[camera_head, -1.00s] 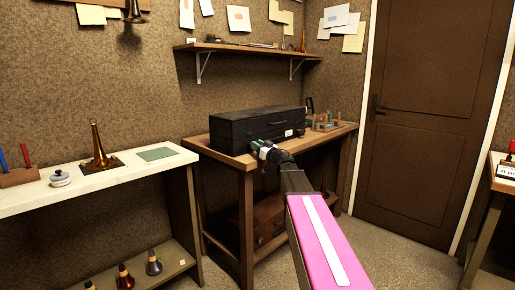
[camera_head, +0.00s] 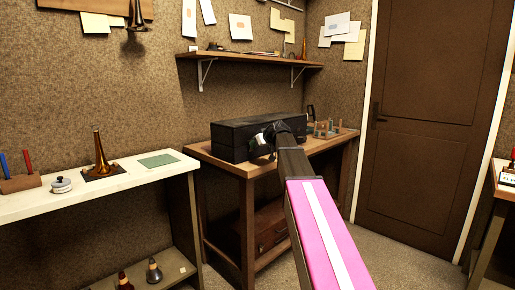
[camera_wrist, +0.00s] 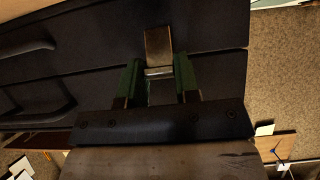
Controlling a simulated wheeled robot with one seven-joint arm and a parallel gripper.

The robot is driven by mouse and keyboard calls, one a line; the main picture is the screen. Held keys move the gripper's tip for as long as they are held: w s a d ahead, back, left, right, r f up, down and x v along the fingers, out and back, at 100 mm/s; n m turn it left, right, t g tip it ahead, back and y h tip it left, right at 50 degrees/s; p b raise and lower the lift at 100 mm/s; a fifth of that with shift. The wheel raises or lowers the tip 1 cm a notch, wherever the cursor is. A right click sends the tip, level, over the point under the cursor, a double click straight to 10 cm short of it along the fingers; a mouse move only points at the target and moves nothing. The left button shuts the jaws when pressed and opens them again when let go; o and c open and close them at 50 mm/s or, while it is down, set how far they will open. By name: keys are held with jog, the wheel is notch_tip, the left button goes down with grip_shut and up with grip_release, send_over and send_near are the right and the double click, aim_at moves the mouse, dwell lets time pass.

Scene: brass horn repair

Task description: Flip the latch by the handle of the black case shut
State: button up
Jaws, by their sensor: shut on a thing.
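The black case (camera_head: 232,142) stands on the wooden table at the middle of the head view. In the wrist view its dark front (camera_wrist: 85,45) fills the upper part, with a dark handle (camera_wrist: 28,48) at the left. The brass-coloured latch (camera_wrist: 158,46) is on the front, right of the handle, with a pale bar at its lower end. My gripper (camera_wrist: 160,73) has its two green fingers on either side of the latch's lower end, shut on it. In the head view my gripper (camera_head: 264,140) is at the case's front and my wrist hides part of it.
The wooden table (camera_head: 238,168) has a small rack (camera_head: 326,130) right of the case. A shelf (camera_head: 250,58) hangs above. A white-topped bench (camera_head: 120,178) with a horn bell (camera_head: 100,155) stands at the left. A door (camera_head: 420,120) is at the right.

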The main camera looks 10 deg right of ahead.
jog(key=shift+w+a+r+g+h, duration=0.25)
jog(key=shift+w+r+g+h, duration=0.15)
jog(key=shift+g+h, duration=0.4)
jog(key=shift+g, duration=0.3)
jog(key=o, duration=0.9)
jog(key=v, duration=1)
jog(key=shift+s+d+r, duration=0.15)
jog(key=shift+s+r, duration=0.05)
jog(key=shift+s, duration=0.05)
